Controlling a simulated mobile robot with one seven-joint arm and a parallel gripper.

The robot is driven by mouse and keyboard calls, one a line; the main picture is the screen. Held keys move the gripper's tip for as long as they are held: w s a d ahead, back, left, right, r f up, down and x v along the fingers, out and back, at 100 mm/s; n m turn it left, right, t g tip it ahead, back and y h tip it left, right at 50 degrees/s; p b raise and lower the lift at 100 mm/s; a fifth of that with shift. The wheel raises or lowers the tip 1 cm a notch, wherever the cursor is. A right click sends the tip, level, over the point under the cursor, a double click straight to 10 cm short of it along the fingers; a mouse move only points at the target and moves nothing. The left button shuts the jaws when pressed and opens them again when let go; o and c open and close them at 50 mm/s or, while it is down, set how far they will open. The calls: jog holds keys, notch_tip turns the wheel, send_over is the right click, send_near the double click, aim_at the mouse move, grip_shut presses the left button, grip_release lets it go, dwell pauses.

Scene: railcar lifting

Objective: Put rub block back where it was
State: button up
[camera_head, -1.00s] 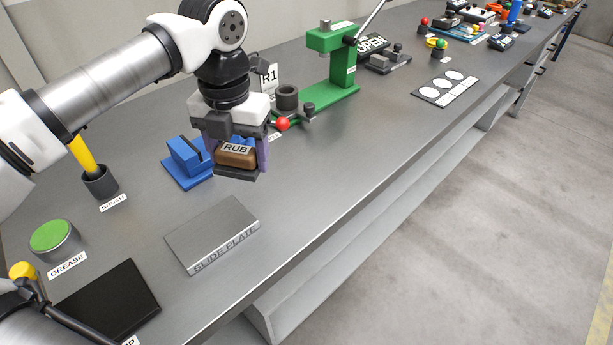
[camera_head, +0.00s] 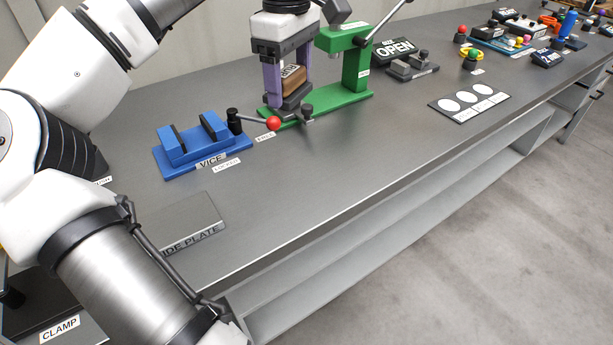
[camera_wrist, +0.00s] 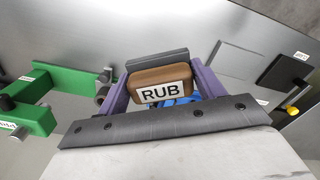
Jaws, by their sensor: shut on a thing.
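The rub block (camera_head: 292,80) is a brown block with a RUB label and a dark base. My gripper (camera_head: 287,88) is shut on it, its purple fingers on both sides, and holds it in front of the green press (camera_head: 357,75). In the wrist view the rub block (camera_wrist: 160,86) sits between the purple fingers, label facing the camera. The blue vice (camera_head: 193,145) stands to the left with its jaws apart and nothing visible between them. The slide plate (camera_head: 190,228) lies bare at the front left, partly hidden by my arm. I cannot tell whether the block touches anything below.
A red-knobbed lever (camera_head: 273,123) lies just below the block. A card with white circles (camera_head: 470,101) lies to the right. The OPEN sign (camera_head: 394,50) and a grey fixture (camera_head: 412,66) stand behind. The bench front between vice and card is clear.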

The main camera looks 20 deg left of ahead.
aim_at(297, 181)
jog(key=shift+w+d+r+m, duration=0.15)
jog(key=shift+m, duration=0.25)
jog(key=shift+w, duration=0.1)
notch_tip(297, 181, down, 20)
jog(key=shift+r+p, duration=0.1)
jog(key=shift+p, duration=0.65)
jog(key=shift+f, duration=0.25)
jog(key=o, duration=0.9)
jog(key=shift+r, duration=0.1)
jog(key=shift+o, duration=0.2)
jog(key=shift+r, duration=0.1)
notch_tip(297, 181, up, 12)
jog(key=b, duration=0.1)
